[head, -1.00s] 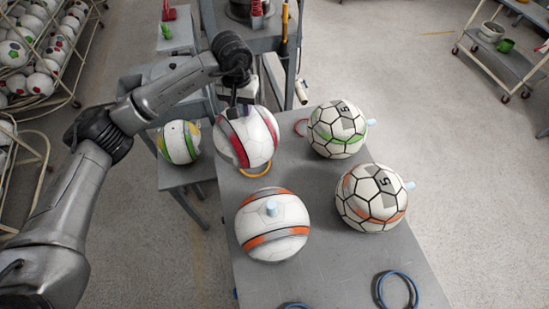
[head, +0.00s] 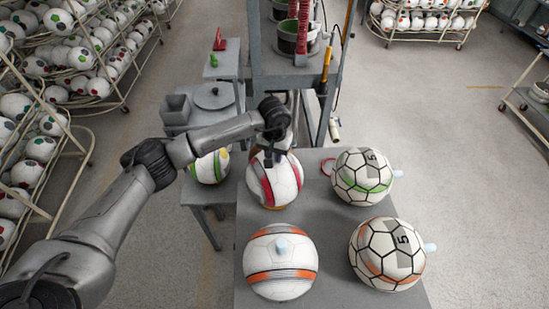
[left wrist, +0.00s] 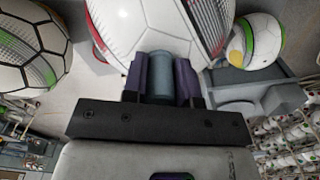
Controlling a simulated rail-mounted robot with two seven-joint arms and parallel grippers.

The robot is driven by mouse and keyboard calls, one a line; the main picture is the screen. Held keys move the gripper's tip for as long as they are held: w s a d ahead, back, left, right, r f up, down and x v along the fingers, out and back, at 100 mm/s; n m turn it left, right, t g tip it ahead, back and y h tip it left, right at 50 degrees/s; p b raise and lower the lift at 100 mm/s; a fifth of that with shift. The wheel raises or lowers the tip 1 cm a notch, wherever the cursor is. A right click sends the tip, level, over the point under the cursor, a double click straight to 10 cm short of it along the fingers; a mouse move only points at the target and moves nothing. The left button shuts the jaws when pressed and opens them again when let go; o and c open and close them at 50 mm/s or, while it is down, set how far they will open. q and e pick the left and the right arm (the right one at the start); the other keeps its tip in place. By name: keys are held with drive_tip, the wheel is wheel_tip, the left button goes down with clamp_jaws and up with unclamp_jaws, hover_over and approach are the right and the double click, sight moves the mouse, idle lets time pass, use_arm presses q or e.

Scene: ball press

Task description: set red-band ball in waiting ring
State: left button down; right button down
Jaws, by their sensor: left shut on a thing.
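The red-band ball (head: 275,185), white with red stripes, is over the far left part of the grey table (head: 325,275). A sliver of the yellow-orange ring (head: 275,207) shows at its lower edge. The ball hides most of this ring, and I cannot tell whether the ball rests in it. My left gripper (head: 272,157) is above the ball. In the left wrist view, its fingers (left wrist: 161,78) are shut on the ball's blue-grey stub (left wrist: 160,75), with the white ball (left wrist: 145,30) just beyond. My right gripper is not in view.
An orange-band ball (head: 280,265) stands in front. A green-band ball (head: 362,178) and another orange-band ball (head: 387,257) stand to the right. A yellow-green ball (head: 209,167) is on the side stand at left.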

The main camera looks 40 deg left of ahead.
use_arm(q)
wheel_tip(320, 180, down, 2)
drive_tip(key=shift+f, duration=0.15)
drive_tip(key=shift+f, duration=0.1)
drive_tip(key=shift+f+b, duration=0.3)
drive_tip(key=c, duration=0.9)
unclamp_jaws()
